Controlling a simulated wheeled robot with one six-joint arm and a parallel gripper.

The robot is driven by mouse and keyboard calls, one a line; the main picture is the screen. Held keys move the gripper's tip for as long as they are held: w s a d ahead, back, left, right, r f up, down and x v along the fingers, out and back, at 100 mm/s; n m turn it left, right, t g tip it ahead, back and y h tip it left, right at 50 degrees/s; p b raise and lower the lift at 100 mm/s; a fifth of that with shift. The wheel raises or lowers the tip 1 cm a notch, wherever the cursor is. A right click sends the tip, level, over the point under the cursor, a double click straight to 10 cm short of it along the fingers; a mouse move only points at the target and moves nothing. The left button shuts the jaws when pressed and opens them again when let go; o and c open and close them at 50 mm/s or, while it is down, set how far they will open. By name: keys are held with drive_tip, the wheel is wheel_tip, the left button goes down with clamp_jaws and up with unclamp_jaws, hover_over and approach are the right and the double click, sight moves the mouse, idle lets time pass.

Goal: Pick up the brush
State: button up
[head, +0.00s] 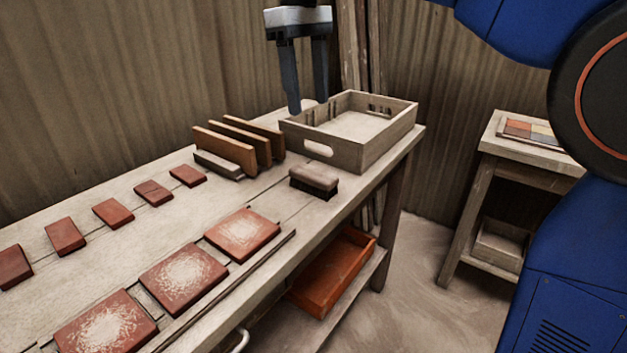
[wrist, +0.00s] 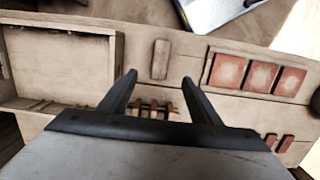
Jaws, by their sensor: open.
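The brush (head: 314,178) is a small block with a pale brown wooden back and dark bristles underneath. It lies bristles down on the workbench, in front of the wooden tray, in the head view. In the wrist view the brush (wrist: 160,60) shows as a narrow upright block just beyond the fingertips. My gripper (head: 307,104) is open and empty, raised above the back of the bench by the tray's left end. It is behind and above the brush, not touching it. In the wrist view my gripper's fingers (wrist: 159,79) are spread wide.
The wooden tray (head: 378,157) stands right behind the brush. A rack with upright brown boards (head: 228,147) is to its left. Dusted square tiles (head: 242,233) lie in front and several small red tiles (head: 113,213) further left. Bare bench surrounds the brush's left side.

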hover_over(313, 171)
wheel_tip(313, 171, down, 12)
drive_tip(key=shift+r, duration=0.1)
drive_tip(key=shift+f, duration=2.7)
drive_tip(key=c, duration=1.2)
